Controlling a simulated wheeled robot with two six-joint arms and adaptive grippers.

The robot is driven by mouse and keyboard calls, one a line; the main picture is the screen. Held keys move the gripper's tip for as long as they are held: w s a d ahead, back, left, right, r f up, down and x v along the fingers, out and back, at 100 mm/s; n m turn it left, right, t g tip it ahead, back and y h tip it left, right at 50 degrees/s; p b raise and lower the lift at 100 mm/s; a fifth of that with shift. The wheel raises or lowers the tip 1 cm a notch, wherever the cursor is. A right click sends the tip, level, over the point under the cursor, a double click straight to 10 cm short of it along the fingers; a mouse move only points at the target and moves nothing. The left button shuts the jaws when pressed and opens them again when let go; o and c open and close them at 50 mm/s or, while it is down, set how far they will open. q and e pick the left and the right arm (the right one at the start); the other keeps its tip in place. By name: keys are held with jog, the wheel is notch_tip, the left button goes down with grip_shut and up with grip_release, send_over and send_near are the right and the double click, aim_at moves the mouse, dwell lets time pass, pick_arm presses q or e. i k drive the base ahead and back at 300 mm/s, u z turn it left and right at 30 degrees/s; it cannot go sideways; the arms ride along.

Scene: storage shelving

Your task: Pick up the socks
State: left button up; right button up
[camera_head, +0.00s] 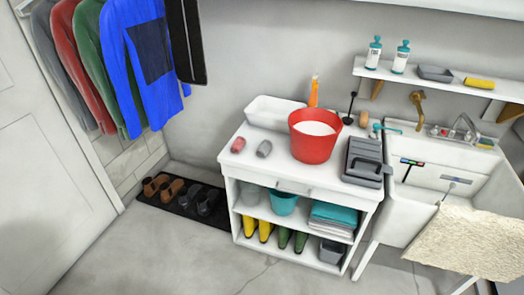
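Two small rolled bundles that look like the socks lie on the white cabinet top near its left front. One is a red bundle (238,145) and the other is a grey bundle (264,149) just to its right, with a small gap between them. They are small in this view, so I cannot make out fabric detail. Neither of my grippers shows in the head view.
A red bucket (313,146) and white tray (272,112) stand behind the bundles. A grey toolbox (363,160) is at the right. The white cabinet (310,187) holds boots and a teal bucket (284,201). A sink (420,208) adjoins. Floor at front left is clear.

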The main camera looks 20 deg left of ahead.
aim_at(266, 146)
jog(key=u, duration=0.45)
jog(key=k, duration=0.55)
jog(key=u, duration=0.7)
jog(key=i, duration=0.6)
jog(key=z, duration=0.95)
jog(key=i, duration=0.75)
jog(key=z, duration=0.85)
